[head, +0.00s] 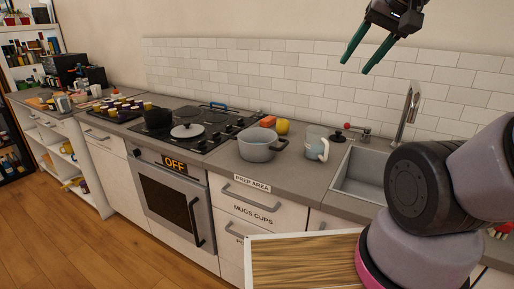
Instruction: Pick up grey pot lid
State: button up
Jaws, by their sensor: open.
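A grey pot lid (187,131) with a dark knob lies at the front of the black stove (217,125), above the oven door. A grey pot (258,145) stands on the counter to the right of the stove, and its top looks open. My gripper (357,65) is open and empty, high up in front of the tiled wall at the upper right. It is well apart from the lid. The lid is in plain view, with nothing in front of it.
A black pot (157,117) stands close left of the lid. A sink (365,172) with a tall faucet (407,112) lies to the right. The wooden floor at left is clear.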

aim_at(188, 130)
jog(key=j, duration=0.35)
jog(key=i+j+z, duration=0.1)
jog(key=j, duration=0.3)
jog(key=i+j, duration=0.15)
jog(key=j, duration=0.25)
jog(key=i+j+z, duration=0.15)
jog(key=j, duration=0.3)
jog(key=i+j, duration=0.1)
jog(key=j, duration=0.3)
jog(key=i+j+z, duration=0.15)
jog(key=j, duration=0.3)
jog(key=i, duration=0.2)
